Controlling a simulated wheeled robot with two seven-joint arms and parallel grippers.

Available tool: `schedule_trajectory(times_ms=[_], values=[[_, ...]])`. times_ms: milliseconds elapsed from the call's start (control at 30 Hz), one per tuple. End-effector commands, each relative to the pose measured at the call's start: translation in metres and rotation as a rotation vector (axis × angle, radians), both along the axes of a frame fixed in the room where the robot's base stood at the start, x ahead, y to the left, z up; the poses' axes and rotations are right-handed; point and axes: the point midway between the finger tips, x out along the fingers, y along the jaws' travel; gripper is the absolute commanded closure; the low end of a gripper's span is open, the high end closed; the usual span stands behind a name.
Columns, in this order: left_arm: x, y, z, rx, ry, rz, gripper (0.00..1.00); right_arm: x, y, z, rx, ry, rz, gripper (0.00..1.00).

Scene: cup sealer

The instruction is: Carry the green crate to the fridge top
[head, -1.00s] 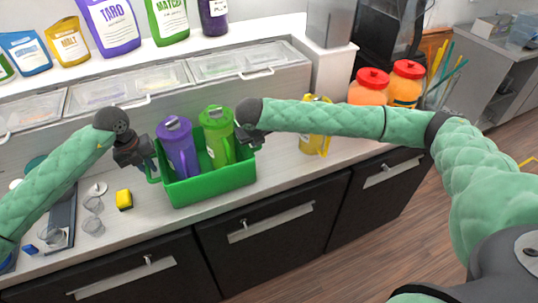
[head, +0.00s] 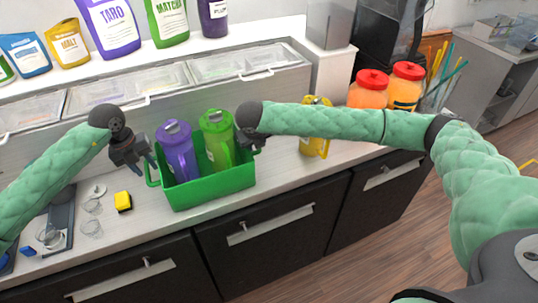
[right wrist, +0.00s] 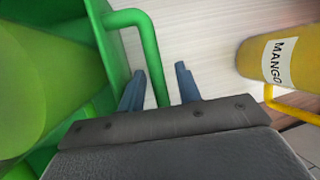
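The green crate (head: 212,187) stands on the counter, holding a purple pitcher (head: 177,150) and a green pitcher (head: 217,145). It has a loop handle at each end. My left gripper (head: 146,162) is at the crate's left handle; its fingers are too small and dark to tell whether they are apart. My right gripper (right wrist: 160,86) is at the right handle. In the right wrist view its two blue fingers are apart, with the green handle (right wrist: 150,50) passing between them. In the head view its fingers are mostly hidden behind my wrist. The fridge top is not clearly identifiable.
A yellow mango pitcher (head: 315,143) stands right of the crate. Lidded bins (head: 222,65) line the back. Red-lidded jars (head: 370,88) stand at the right.

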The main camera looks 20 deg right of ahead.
Motion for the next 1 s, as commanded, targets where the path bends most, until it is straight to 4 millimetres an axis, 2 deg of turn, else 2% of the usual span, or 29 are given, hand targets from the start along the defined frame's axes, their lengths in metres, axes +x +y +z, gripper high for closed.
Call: schedule_trajectory(times_ms=[300, 567, 667, 1000], values=[[0.000, 0.008, 0.045, -0.001, -0.003, -0.001, 0.64, 0.000, 0.001, 0.000, 0.001, 0.000, 0.001, 0.64], [-0.001, 0.011, 0.059, 0.000, 0.000, 0.000, 0.64, -0.003, 0.002, 0.006, 0.001, 0.000, 0.002, 0.64], [-0.001, 0.010, 0.059, 0.000, 0.000, 0.000, 0.64, -0.007, 0.004, 0.018, 0.002, -0.001, 0.002, 0.64], [-0.001, 0.010, 0.058, 0.000, -0.001, -0.001, 0.64, -0.032, 0.014, 0.076, 0.002, -0.002, 0.002, 0.64]])
